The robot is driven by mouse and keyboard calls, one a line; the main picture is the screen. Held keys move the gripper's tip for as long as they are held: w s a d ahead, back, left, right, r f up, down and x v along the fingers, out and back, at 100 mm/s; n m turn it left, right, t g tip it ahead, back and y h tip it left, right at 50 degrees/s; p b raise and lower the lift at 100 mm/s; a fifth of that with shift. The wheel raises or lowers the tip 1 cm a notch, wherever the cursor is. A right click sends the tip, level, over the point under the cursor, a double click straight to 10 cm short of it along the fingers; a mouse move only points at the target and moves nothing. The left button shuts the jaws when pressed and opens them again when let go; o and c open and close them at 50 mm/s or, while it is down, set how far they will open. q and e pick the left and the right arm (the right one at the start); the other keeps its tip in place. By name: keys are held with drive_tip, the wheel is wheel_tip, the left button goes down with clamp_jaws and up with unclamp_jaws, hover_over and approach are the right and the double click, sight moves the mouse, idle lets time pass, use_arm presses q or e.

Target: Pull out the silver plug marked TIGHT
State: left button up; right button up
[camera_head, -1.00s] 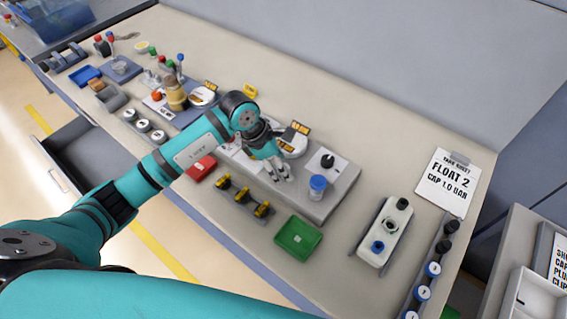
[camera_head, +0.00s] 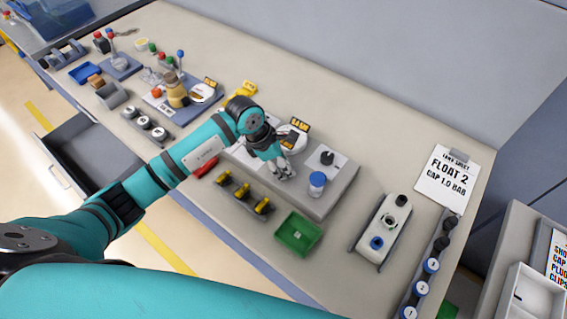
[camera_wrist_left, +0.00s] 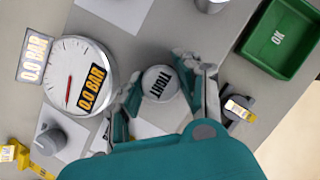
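In the left wrist view, the round silver plug (camera_wrist_left: 158,83) marked TIGHT is seen from above on the grey block (camera_head: 335,197). My left gripper (camera_wrist_left: 164,80) has one finger on each side of the plug. The left finger is close to the plug, and a gap shows on the right side. In the head view, my left gripper (camera_head: 281,172) points down at the block and hides the plug. My right gripper is in neither view.
A gauge (camera_wrist_left: 78,75) with 0.0 BAR labels stands beside the plug. A blue-capped jar (camera_head: 317,184) and a black knob (camera_head: 327,158) are on the block's right part. A green OK tray (camera_head: 298,235) and yellow-topped clips (camera_head: 243,191) lie in front.

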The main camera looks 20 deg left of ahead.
use_arm(q)
drive_tip(key=c, duration=0.4)
drive_tip(key=shift+w+r, duration=0.1)
drive_tip(key=shift+r, duration=0.1)
drive_tip(key=shift+r, duration=0.15)
drive_tip(key=shift+r, duration=0.15)
drive_tip(key=shift+r+p, duration=1.05)
drive_tip(key=shift+r, duration=0.4)
drive_tip(key=shift+r+p, duration=0.3)
drive_tip(key=shift+r, duration=0.25)
